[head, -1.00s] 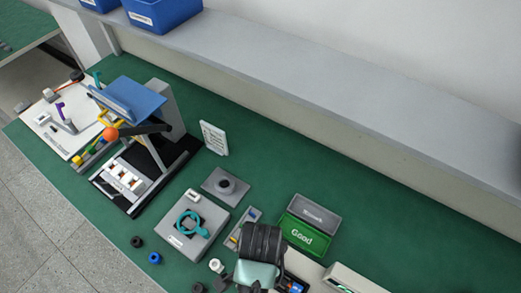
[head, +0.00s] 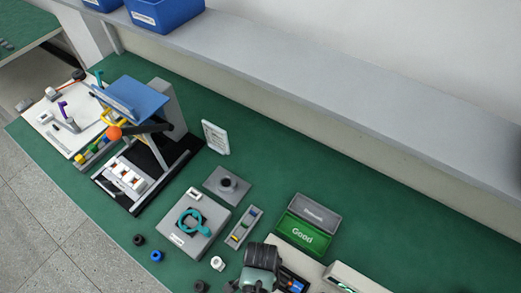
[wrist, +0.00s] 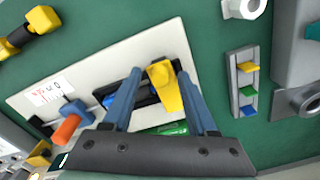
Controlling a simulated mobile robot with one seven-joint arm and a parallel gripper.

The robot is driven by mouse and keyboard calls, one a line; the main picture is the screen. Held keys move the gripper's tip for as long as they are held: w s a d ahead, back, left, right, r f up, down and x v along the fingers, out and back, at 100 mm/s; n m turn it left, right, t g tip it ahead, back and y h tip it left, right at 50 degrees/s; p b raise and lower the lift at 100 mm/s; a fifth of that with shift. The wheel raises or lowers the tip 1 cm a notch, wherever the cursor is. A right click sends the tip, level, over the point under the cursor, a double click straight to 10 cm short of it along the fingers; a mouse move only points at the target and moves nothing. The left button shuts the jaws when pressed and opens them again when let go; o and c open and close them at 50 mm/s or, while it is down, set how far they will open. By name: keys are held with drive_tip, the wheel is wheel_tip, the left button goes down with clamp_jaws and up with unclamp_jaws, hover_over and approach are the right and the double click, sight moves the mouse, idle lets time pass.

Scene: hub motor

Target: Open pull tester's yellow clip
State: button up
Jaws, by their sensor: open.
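The pull tester's white base plate (wrist: 65,62) fills the middle of the wrist view, with a printed label, a blue block (wrist: 75,110) and an orange knob (wrist: 66,129). Its yellow clip (wrist: 168,88) stands over a dark slot. My gripper (wrist: 158,76) is open, with one blue finger on each side of the clip. I cannot tell whether either finger touches it. In the head view, my arm's end (head: 262,258) hides much of the tester, and the clip does not show clearly.
A small grey tray with coloured pieces (head: 244,227) and a white nut (head: 217,263) lie to the left. A green bin marked Good (head: 302,236) stands behind. A grey fixture with a teal ring (head: 188,232) is further left. The green bench (head: 400,210) is clear at right.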

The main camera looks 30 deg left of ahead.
clamp_jaws()
idle(1.4)
